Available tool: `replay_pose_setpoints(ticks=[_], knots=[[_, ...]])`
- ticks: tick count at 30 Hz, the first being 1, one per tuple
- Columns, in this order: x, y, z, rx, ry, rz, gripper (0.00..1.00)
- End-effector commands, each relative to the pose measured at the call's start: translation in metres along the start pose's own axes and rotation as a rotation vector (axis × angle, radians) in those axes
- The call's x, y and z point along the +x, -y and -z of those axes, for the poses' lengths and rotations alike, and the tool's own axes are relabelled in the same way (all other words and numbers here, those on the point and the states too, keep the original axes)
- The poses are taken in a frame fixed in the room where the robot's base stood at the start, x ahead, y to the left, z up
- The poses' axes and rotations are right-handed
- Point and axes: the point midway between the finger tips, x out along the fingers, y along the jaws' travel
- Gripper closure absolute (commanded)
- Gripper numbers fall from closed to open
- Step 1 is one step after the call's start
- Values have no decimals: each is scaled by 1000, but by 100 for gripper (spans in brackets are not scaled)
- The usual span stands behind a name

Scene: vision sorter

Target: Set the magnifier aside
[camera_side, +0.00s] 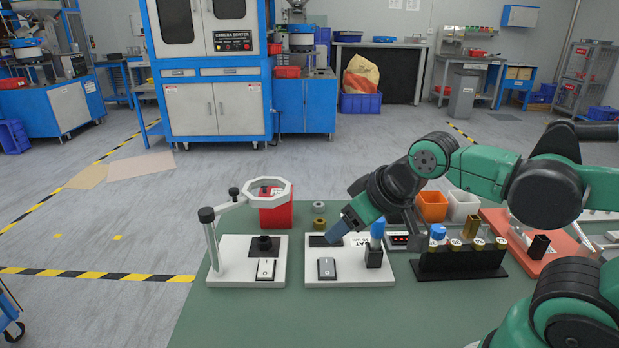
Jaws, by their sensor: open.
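The magnifier (268,192) is a pale octagonal ring on a jointed arm with dark knobs. It is carried by an upright post on a white base plate (221,272) at the left of the green table. A small black block and a rocker switch sit on the same plate, below the ring. My gripper (337,232) is open, to the right of the magnifier and apart from it, low over the neighbouring white plate. Its fingers are small and partly hidden here, and I see nothing held.
A red bin (276,213) stands behind the magnifier. The second white plate (345,281) carries a switch and a blue-topped piece in a black holder. A black rack (462,265) of vials stands to the right. The green table front (300,325) is clear.

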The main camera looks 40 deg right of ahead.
Motion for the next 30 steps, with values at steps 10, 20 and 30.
replay_pose_setpoints(ticks=[10, 20, 30], knots=[[-9, 14, 27, 107, 80, -11, 100], [-26, 82, 110, 550, 255, -257, 100], [-26, 116, 131, 764, 225, -421, 100]])
